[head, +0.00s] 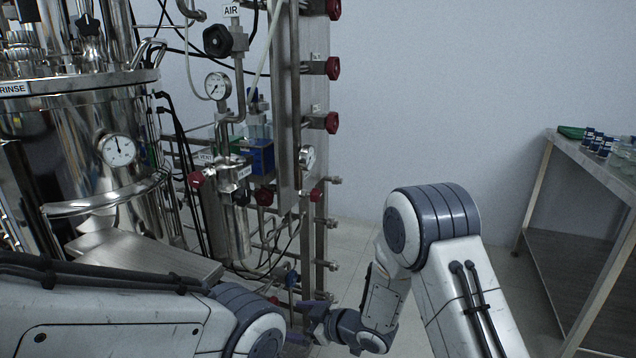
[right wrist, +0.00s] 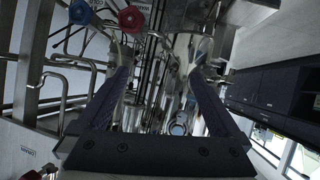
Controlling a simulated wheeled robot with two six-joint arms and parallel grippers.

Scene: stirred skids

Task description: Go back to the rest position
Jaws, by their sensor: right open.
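My right gripper (head: 314,312) is low in the middle of the head view, in front of the foot of the pipe rack. In the right wrist view its two dark purple fingers (right wrist: 159,72) stand wide apart. Nothing shows held between them. My right arm is bent, with its elbow raised at the lower right of the head view. My left arm comes in along the lower left of the head view, but its gripper is out of the picture.
A steel vessel (head: 85,180) with a gauge (head: 117,149) stands at the left. A pipe rack with red-knobbed valves (head: 332,123) rises beside it. A steel table (head: 604,178) with small bottles is at the right. Floor (head: 350,240) shows between rack and table.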

